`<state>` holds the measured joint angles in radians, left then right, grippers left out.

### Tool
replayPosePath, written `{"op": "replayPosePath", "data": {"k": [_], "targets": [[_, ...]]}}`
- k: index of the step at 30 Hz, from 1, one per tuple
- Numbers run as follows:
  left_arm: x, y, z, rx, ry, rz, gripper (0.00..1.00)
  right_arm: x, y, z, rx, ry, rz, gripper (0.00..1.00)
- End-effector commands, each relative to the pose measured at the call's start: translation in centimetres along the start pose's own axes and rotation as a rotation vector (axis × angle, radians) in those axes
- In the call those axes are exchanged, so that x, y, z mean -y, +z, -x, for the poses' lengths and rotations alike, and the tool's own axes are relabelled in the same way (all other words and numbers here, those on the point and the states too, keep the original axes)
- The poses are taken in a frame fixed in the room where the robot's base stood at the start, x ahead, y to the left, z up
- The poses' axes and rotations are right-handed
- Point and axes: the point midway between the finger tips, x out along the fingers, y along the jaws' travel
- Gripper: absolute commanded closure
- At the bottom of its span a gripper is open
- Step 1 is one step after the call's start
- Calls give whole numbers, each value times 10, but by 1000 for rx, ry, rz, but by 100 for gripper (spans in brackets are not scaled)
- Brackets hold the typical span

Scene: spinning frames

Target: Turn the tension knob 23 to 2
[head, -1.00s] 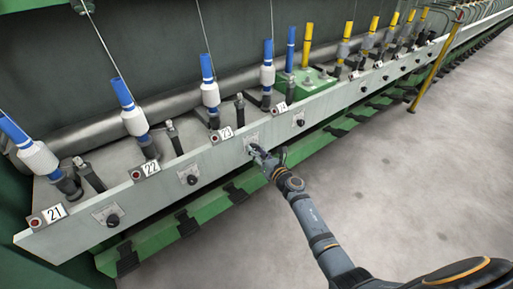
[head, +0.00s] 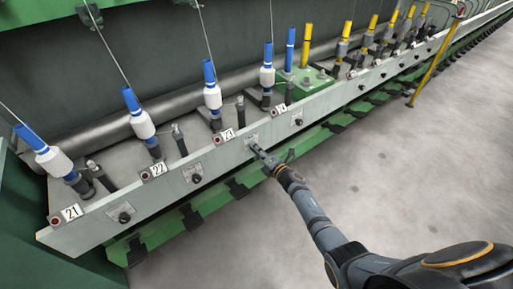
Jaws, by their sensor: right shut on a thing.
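The number sign 23 (head: 228,134) is on the pale front rail, with a small scale plate (head: 252,140) just to its right. My right gripper (head: 258,151) reaches up to the rail from the lower right. It is shut on the tension knob below this plate. The knob is hidden behind the fingers, and its setting cannot be read. My left gripper is out of view.
The pale front rail (head: 150,205) carries similar black knobs, such as the one by sign 22 (head: 193,178) and the one by sign 21 (head: 124,217). Blue bobbins (head: 138,112) stand behind it.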

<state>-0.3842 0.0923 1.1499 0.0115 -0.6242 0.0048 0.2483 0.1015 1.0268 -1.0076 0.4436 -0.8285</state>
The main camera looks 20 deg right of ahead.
Motion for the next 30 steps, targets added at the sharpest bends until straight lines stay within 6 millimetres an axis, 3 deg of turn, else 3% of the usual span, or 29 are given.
{"op": "replayPosePath", "data": {"k": [12,30], "targets": [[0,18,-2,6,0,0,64,0,1,1,-16,1,-217,100],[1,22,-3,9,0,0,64,1,1,1,-19,2,-260,100]]}}
